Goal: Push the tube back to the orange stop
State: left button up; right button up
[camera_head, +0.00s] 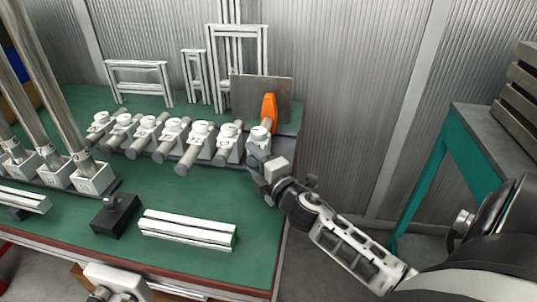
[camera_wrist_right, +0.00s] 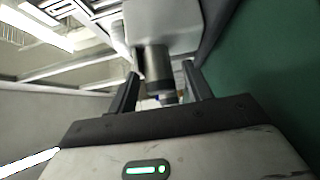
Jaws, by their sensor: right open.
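The orange stop (camera_head: 269,107) stands upright at the back right of the green bench, in front of a grey plate. Just in front of it, a white clamp block (camera_head: 260,133) holds the tube, mostly hidden in the head view. My right gripper (camera_head: 256,158) reaches in from the right at the front of this block. In the right wrist view, the grey tube (camera_wrist_right: 155,65) sticks out of the white block between my two open fingers (camera_wrist_right: 158,88). I cannot tell whether the fingers touch it. The gap between tube and stop is not clear.
Several similar clamps with grey tubes (camera_head: 190,157) stand in a row to the left. A white profile bar (camera_head: 188,229) and a black block (camera_head: 115,215) lie on the green bench (camera_head: 165,195). Tall metal poles (camera_head: 52,95) rise at the left.

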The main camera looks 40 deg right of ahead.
pick_arm(q)
jog(key=shift+f+b, duration=0.25)
jog(key=shift+b, duration=0.55)
pick_arm(e)
jog(key=s+a, duration=0.1)
jog(key=s, duration=1.4)
jog(key=shift+s, duration=0.2)
jog(key=shift+a, duration=0.1)
